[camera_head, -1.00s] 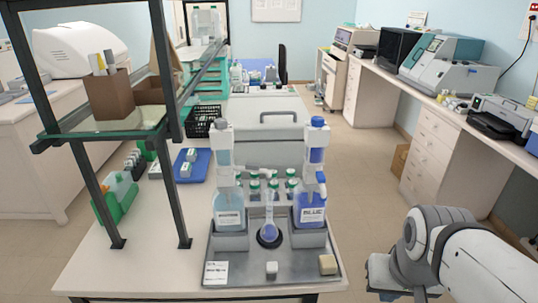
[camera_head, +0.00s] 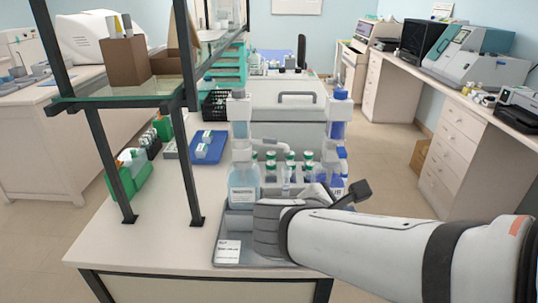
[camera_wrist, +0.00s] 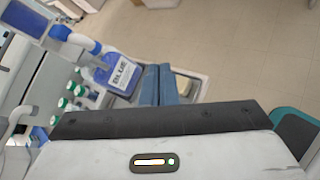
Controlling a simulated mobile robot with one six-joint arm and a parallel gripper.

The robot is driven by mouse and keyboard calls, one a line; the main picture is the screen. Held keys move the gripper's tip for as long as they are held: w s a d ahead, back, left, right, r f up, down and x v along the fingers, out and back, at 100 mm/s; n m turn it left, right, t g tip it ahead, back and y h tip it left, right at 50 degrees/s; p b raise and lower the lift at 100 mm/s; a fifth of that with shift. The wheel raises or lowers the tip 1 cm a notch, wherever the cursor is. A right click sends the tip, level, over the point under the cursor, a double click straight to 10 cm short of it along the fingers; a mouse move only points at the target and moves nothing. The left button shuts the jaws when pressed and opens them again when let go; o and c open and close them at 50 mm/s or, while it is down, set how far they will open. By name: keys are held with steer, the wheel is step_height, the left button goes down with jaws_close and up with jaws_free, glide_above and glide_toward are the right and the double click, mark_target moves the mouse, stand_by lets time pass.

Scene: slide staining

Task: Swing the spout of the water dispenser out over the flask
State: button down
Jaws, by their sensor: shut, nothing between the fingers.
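The water dispenser (camera_head: 243,186), with pale blue liquid, stands on the left of the grey tray in the head view. Its white spout (camera_head: 266,142) reaches right, with its end roughly above the flask. Only the flask's neck (camera_head: 286,180) shows; my wrist hides its body. The blue dispenser (camera_head: 337,130) stands at right, its labelled bottle (camera_wrist: 120,72) clear in the wrist view. My gripper (camera_wrist: 160,68) is shut and empty, its blue fingers beside that bottle in the wrist view. In the head view, my arm crosses in front of the tray and the fingertips cannot be made out.
Several green-capped bottles (camera_head: 288,160) stand behind the flask. A shelf frame (camera_head: 110,165) rises at left, with a blue tray (camera_head: 208,146) beyond it. The bare white tabletop (camera_head: 160,225) is clear left of the dispensers. Open floor lies to the right.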

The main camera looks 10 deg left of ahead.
steer(key=a+r+n+t+y+b, duration=0.15)
steer(key=a+n+t, duration=0.35)
steer(key=a, duration=0.5)
steer(key=n+t+y, duration=0.3)
steer(key=n+y, duration=0.2)
steer(key=n, duration=0.2)
glide_toward(273, 142)
steer(key=shift+h, duration=0.25)
steer(key=w, duration=0.4)
steer(key=w+a, duration=0.1)
steer(key=w, duration=0.2)
steer(key=shift+r+p, duration=0.15)
steer(key=shift+p, duration=0.2)
steer(key=shift+w+d+b, duration=0.4)
steer(key=shift+w+b, duration=0.35)
steer(key=shift+b, duration=0.4)
steer(key=shift+w, duration=0.25)
